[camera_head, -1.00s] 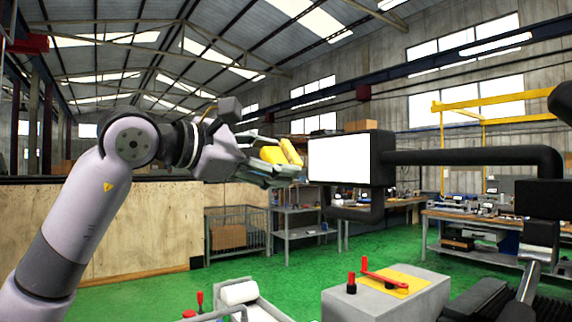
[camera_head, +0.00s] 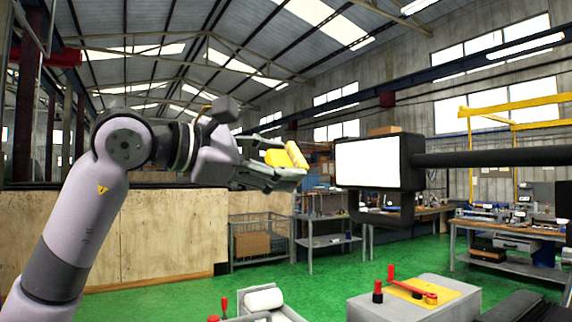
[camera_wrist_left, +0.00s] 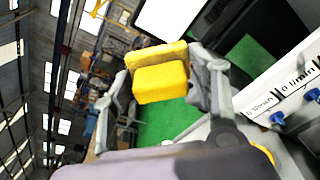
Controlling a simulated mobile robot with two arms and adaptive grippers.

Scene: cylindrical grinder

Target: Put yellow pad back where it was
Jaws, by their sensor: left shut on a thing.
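My left gripper (camera_head: 284,172) is raised in the middle of the head view, shut on the yellow pad (camera_head: 297,155). The pad is a yellow block, tilted in the head view. In the left wrist view the pad (camera_wrist_left: 160,78) sits between the two fingers of the gripper (camera_wrist_left: 162,85). The pad is held in the air, clear of any surface. A flat yellow patch (camera_head: 455,289) lies on top of a grey box at the lower right, under a red handle. My right gripper is not in view.
A white-screened monitor (camera_head: 368,164) on a black arm hangs just right of the gripper. The grey box (camera_head: 400,306) carries the red handle (camera_head: 412,289). A white roll (camera_head: 263,299) lies in a tray at the bottom. Workbenches stand behind; green floor is open between.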

